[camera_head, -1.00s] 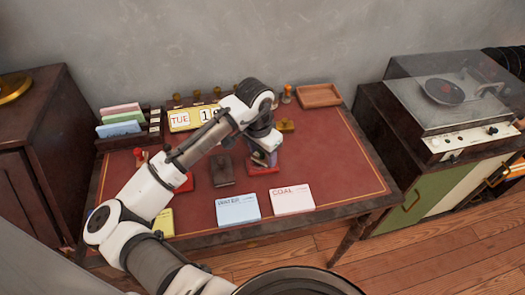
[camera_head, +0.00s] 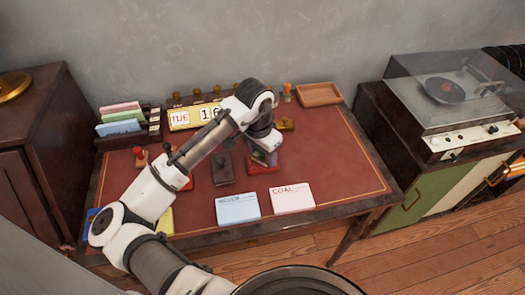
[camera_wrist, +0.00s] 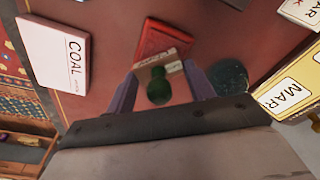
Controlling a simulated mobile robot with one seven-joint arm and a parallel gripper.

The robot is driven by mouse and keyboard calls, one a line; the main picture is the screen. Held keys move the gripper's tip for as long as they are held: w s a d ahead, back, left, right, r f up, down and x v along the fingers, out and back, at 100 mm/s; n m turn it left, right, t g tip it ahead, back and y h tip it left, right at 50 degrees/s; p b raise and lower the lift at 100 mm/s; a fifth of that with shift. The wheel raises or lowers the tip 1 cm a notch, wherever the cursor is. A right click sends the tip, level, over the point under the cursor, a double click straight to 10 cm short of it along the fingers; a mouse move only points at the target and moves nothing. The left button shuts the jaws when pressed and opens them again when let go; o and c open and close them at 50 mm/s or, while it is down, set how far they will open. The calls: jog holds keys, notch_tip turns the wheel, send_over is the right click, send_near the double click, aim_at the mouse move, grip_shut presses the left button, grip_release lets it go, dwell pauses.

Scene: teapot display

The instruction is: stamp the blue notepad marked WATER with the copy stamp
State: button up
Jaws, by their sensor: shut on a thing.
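The blue notepad (camera_head: 238,208) lies near the front edge of the desk, left of the white COAL notepad (camera_head: 292,198); its heading is too blurred to read now. In the wrist view my gripper (camera_wrist: 160,85) is shut on a stamp with a green knob (camera_wrist: 158,86) and a pale block base. The label on that base is too small to read. A red ink pad (camera_head: 263,168) is under the stamp and shows in the wrist view too (camera_wrist: 158,38). Any contact between them is unclear.
A dark block-like pad (camera_head: 223,170) sits left of the red pad. A calendar (camera_head: 195,116), a letter rack (camera_head: 120,122) and an empty wooden tray (camera_head: 320,95) stand along the back. The desk's right side (camera_head: 340,155) is clear.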

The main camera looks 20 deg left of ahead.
dwell(0.5)
notch_tip(320, 180, up, 7)
jog(key=p, duration=0.6)
